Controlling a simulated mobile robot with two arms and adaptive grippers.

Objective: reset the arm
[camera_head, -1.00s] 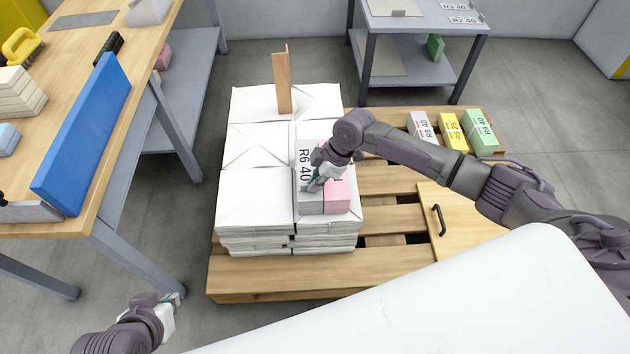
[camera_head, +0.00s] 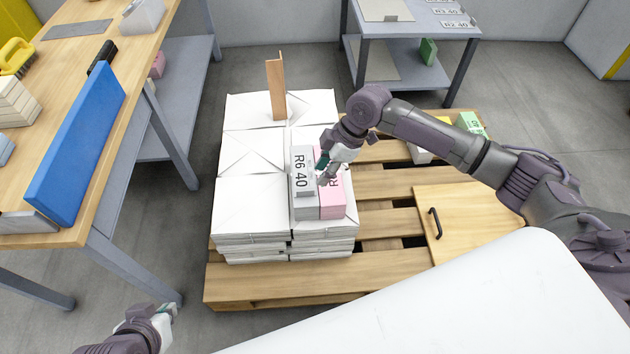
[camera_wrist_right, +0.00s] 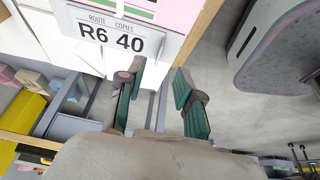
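My right gripper (camera_head: 326,170) is above the grey bundle labelled "R6 40" (camera_head: 305,207) and the pink bundle (camera_head: 333,205) beside it. Both lie on the near right stack of white newspapers (camera_head: 250,205). In the right wrist view its two green-padded fingers (camera_wrist_right: 158,80) are apart with nothing between them. The "R6 40" label (camera_wrist_right: 112,38) shows just beyond the fingertips there. My left gripper (camera_head: 168,312) is low at the bottom left, over the floor. It is too small to tell whether its fingers are apart.
The stacks stand on a wooden pallet (camera_head: 280,286) with a handled wooden board (camera_head: 465,215). A wooden divider (camera_head: 276,88) stands upright at the back. A workbench with a blue panel (camera_head: 75,150) is at left. A grey table (camera_head: 410,22) stands behind. Small coloured bundles sit behind my right arm.

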